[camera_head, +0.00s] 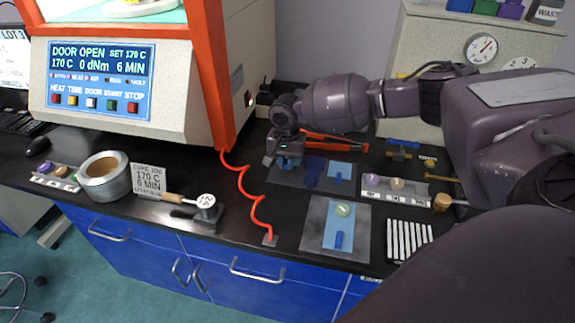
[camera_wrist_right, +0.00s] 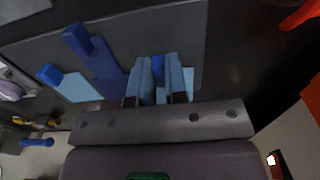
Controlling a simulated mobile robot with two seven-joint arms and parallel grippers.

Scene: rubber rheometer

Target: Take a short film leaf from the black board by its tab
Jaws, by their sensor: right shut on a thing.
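The black board (camera_head: 282,181) lies on the bench below my right gripper, and it fills much of the right wrist view (camera_wrist_right: 122,25). My right gripper (camera_head: 287,162) is low over the board's left part. In the wrist view its fingers (camera_wrist_right: 159,80) are shut on a blue tab (camera_wrist_right: 158,68); the leaf belonging to it is mostly hidden. To its right in the head view lie a dark blue leaf (camera_head: 314,170) and a short light blue leaf (camera_head: 340,170) with a blue tab; both also show in the wrist view. My left gripper is not in view.
A grey plate (camera_head: 313,215) in front bears a light blue film with a pale round piece and blue tab. A sample tray (camera_head: 395,190) and white-striped block (camera_head: 408,238) stand right. The red coiled cord (camera_head: 243,187) and orange-handled tool (camera_head: 335,142) are close by.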

